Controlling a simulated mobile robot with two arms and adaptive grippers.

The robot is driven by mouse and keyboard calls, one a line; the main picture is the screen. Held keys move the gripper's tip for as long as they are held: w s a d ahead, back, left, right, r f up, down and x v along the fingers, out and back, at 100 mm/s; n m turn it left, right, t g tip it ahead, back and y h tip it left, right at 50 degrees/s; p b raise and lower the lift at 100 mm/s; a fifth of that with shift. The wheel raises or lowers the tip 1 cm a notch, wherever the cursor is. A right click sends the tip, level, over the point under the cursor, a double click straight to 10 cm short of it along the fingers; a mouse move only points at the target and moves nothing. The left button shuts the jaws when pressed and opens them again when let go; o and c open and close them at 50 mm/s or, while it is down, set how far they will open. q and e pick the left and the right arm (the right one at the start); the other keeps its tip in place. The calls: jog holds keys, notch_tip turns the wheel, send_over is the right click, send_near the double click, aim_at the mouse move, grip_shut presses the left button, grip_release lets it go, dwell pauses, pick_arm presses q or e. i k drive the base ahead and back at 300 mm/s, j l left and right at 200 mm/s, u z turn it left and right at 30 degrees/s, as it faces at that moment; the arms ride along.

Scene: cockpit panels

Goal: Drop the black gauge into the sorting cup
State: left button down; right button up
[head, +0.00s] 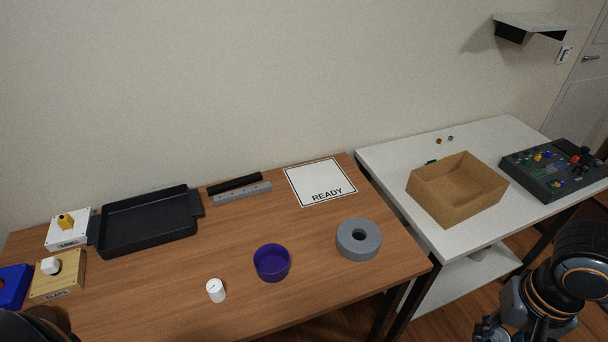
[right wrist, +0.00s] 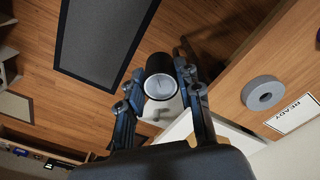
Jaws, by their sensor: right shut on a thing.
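The black gauge (right wrist: 160,84) is a short black cylinder with a pale end face. In the right wrist view it sits between the two fingers of my right gripper (right wrist: 158,78), which is shut on it. In the head view my right arm is at the lower right, beside the tables, and the gauge cannot be made out there. The sorting cup, apparently the purple round cup (head: 272,263), stands open-topped on the wooden table, well left of my right arm. My left gripper is out of view; only a dark part of my arm shows at the lower left.
A white cylinder (head: 215,290) and a grey ring (head: 358,239) flank the purple cup. A black tray (head: 148,222), grey and black bars (head: 240,188) and a READY sheet (head: 320,182) lie behind. A cardboard box (head: 446,207) and control panel (head: 553,170) occupy the white table.

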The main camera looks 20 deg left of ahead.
aim_at(280, 267)
jog(key=u, duration=0.95)
jog(key=l+u, duration=0.5)
jog(key=u, duration=0.15)
jog(key=l+u, duration=0.35)
jog(key=j, duration=0.1)
